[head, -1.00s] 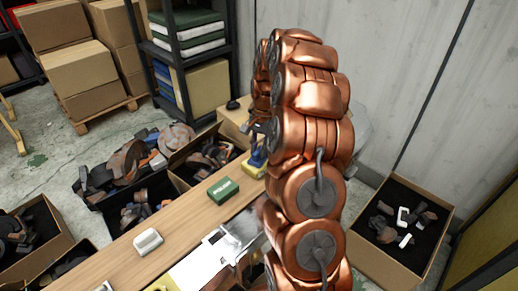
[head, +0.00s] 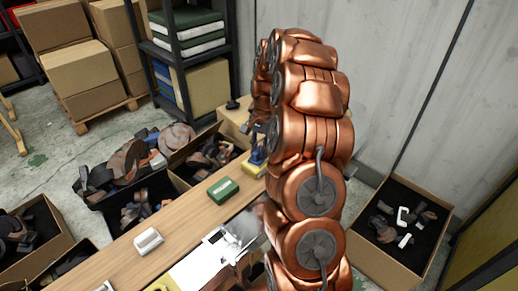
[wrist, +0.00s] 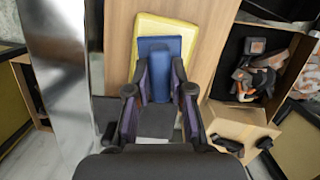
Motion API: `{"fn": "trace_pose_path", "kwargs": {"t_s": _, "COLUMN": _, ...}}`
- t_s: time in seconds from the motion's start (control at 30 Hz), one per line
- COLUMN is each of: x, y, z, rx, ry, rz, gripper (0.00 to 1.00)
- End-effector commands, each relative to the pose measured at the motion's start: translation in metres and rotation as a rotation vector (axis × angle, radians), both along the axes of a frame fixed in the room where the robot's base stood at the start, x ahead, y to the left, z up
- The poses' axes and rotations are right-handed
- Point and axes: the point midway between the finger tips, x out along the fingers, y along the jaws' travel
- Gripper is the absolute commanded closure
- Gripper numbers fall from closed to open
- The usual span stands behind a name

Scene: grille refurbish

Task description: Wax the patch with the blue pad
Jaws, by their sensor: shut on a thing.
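The blue pad (wrist: 159,72) is between my gripper's two fingers (wrist: 160,84) in the wrist view, and they are shut on it. It is over a yellow tray-like piece (wrist: 187,34) on the wooden bench; I cannot tell whether they touch. In the head view the blue pad (head: 258,155) shows at the bench's far end, beside my arm, which hides most of my gripper. A shiny metal panel (wrist: 60,70) lies left of the gripper in the wrist view, and at the bench's near right side in the head view (head: 208,262). I cannot make out the patch clearly.
A green block (head: 223,190) and a white block (head: 148,241) stand on the bench (head: 185,222). Boxes of scrap parts lie along its left side. Another box (head: 385,265) of parts is on the floor at right. A shelf (head: 190,85) and a wall are behind.

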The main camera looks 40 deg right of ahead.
Motion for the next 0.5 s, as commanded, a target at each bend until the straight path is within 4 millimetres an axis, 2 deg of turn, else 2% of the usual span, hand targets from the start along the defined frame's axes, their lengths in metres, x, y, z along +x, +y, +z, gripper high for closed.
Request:
{"fn": "trace_pose_path", "kwargs": {"t_s": 0.17, "x": -0.001, "y": 0.000, "z": 0.004, "rx": 0.001, "ry": 0.003, "rz": 0.000, "gripper": 1.00}}
{"fn": "trace_pose_path", "kwargs": {"t_s": 0.5, "x": 0.000, "y": 0.000, "z": 0.027, "rx": 0.001, "ry": 0.001, "rz": 0.000, "gripper": 1.00}}
